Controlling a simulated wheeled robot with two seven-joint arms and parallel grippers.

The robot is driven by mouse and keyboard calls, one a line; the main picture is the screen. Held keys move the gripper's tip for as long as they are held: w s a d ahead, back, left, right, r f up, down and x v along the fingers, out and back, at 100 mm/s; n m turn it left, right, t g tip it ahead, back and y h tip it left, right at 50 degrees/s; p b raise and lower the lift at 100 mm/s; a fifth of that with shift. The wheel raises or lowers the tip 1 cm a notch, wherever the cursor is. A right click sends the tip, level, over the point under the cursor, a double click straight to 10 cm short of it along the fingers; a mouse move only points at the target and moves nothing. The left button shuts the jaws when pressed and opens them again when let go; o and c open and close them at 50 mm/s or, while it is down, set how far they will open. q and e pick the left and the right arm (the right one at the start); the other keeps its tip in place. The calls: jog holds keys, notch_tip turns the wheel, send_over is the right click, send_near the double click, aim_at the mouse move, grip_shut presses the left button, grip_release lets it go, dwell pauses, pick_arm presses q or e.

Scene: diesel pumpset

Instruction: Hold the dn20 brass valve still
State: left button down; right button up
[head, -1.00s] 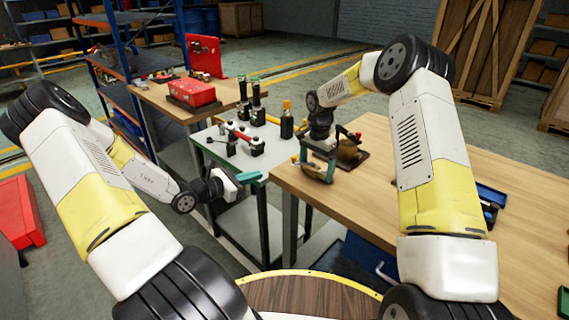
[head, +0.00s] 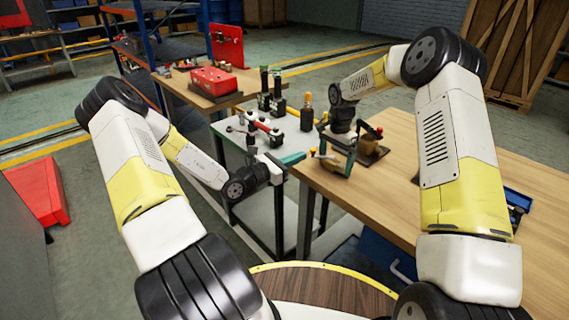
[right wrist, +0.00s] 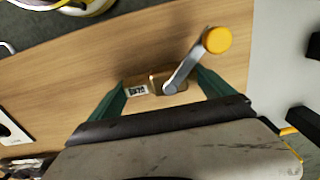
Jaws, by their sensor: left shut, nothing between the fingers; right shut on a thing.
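The dn20 brass valve (right wrist: 157,83) has a brass body with a DN20 label and a grey lever ending in a yellow knob (right wrist: 216,40). In the right wrist view it lies between the green fingers of my right gripper (right wrist: 165,92), which is shut on it above the wooden table. In the head view my right gripper (head: 336,160) is near the table's left corner, and the valve body is hard to make out there. My left gripper (head: 293,160) has teal fingers shut with nothing between them. It is just left of the right gripper, apart from it.
A dark plate (head: 372,153) with a brownish part lies behind my right gripper. The grey table (head: 228,130) holds dark bottles, an orange-capped bottle (head: 307,115) and red-handled items. A red toolbox (head: 213,82) stands farther back.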

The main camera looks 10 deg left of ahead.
pick_arm(q)
jog(key=shift+x, duration=1.25)
jog(key=shift+w+a, duration=0.1)
